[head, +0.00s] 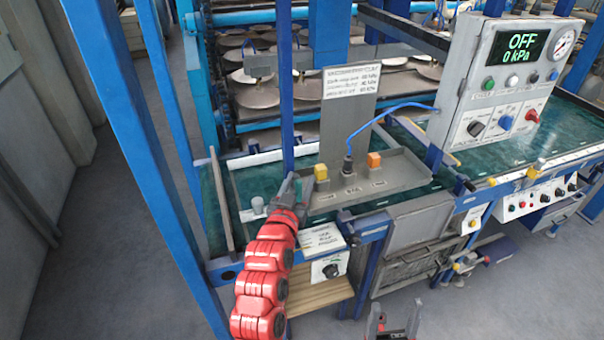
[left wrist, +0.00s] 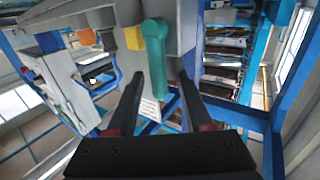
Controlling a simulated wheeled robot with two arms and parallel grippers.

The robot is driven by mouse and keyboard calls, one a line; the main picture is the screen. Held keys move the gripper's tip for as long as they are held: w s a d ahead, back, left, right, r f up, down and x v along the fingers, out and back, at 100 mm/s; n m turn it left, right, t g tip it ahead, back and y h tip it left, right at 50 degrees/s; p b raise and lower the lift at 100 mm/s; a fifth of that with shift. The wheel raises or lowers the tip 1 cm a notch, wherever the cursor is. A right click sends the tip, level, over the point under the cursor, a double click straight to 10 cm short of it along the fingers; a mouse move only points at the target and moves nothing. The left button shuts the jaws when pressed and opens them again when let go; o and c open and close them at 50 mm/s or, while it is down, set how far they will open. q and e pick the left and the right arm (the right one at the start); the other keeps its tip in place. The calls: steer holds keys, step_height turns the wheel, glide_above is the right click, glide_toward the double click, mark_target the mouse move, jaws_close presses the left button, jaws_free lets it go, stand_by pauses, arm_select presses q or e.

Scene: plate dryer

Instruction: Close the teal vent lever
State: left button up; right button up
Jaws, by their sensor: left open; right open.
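The teal vent lever (left wrist: 155,48) shows in the left wrist view as a rounded bar on a grey panel, its long arm pointing toward the lower part of the picture. My left gripper (left wrist: 161,82) is open, with one finger on each side of the lever's line. I cannot tell whether a finger touches it. In the head view my left gripper (head: 296,190) is at the left end of the grey control tray, and I cannot make out the lever there. My right gripper (head: 396,320) is open and empty at the bottom edge, low over the floor.
A control box (head: 508,75) reads OFF, 0 kPa. Blue posts (head: 150,140) stand at the left. Floor is clear at the lower left.

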arm_select(q)
steer(key=shift+x, duration=1.2)
steer(key=shift+c, duration=0.2)
jaws_close()
stand_by(0.5)
